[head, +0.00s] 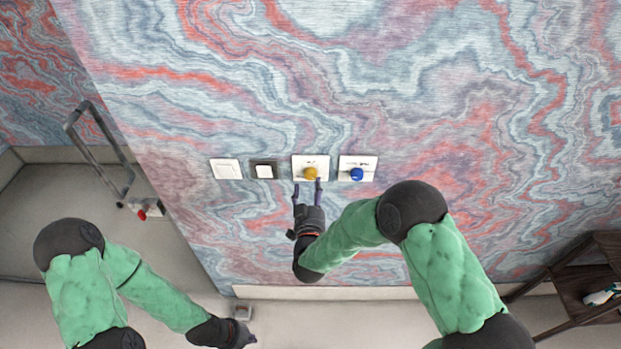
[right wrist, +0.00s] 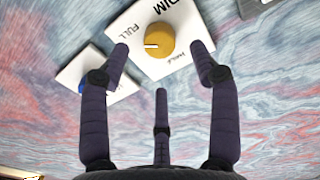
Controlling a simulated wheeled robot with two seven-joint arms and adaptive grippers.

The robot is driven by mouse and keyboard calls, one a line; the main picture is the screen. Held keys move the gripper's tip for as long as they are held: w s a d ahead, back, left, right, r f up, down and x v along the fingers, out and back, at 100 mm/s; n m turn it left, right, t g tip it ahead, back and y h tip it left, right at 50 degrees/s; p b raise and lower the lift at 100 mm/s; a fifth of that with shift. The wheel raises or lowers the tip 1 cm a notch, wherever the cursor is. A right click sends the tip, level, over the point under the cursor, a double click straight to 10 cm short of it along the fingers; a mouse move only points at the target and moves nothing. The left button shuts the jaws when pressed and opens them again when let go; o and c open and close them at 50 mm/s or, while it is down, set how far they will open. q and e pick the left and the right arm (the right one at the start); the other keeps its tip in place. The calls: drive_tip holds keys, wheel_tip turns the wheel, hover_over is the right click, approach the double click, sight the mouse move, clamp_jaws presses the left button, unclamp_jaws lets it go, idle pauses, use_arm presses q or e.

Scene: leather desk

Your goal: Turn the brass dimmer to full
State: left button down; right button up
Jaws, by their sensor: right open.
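The brass dimmer (head: 310,174) is a round yellow knob on a white wall plate (head: 299,161), third from left in a row. In the right wrist view the knob (right wrist: 163,40) shows a white mark on its left side; the words FULL, DIM and HALF are printed around it. My right gripper (head: 307,184) is open just below the knob in the head view. Its fingertips (right wrist: 160,48) lie on either side of the knob, and I cannot tell whether they touch it. My left gripper (head: 246,339) is low near the floor; its fingers are unclear.
A blue knob (head: 356,174) on its own plate is right of the dimmer. A dark-framed switch (head: 264,170) and a white switch (head: 225,169) are to its left. A grey metal frame (head: 99,150) stands left of the wall. A dark shelf (head: 578,285) is at the lower right.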

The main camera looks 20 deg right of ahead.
sight(311, 177)
drive_tip(key=shift+x, duration=2.4)
drive_tip(key=c, duration=1.1)
